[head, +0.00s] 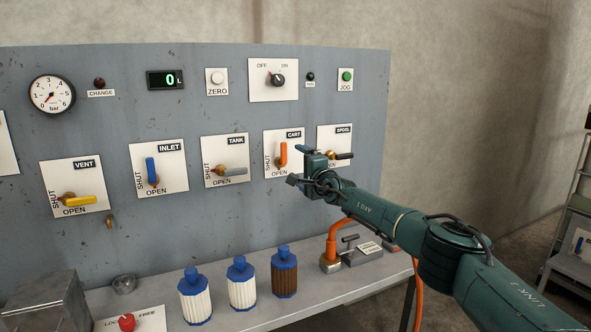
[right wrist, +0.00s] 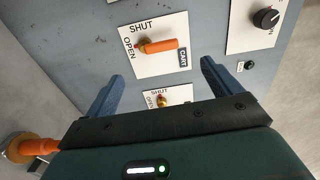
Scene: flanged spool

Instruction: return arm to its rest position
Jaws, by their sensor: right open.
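My right gripper (head: 298,166) is open in front of the panel, near the CART valve plate (head: 269,146). In the right wrist view its two blue fingers (right wrist: 162,72) are spread, with nothing between them. The orange CART lever (head: 284,154) stands upright; in the right wrist view the lever (right wrist: 163,46) lies beyond the fingertips, with a visible gap. The black SPOOL lever (head: 344,156) points sideways to the right, partly behind my gripper. The SPOOL plate (right wrist: 153,89) is partly hidden in the right wrist view. My left gripper is out of view.
The grey panel (head: 225,118) carries VENT, INLET and TANK levers, a gauge (head: 52,94) and a knob (head: 277,79). Several blue-capped bottles, including a brown one (head: 284,273), stand on the bench below. An orange hose fitting (head: 333,246) is under my arm. Open floor lies at right.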

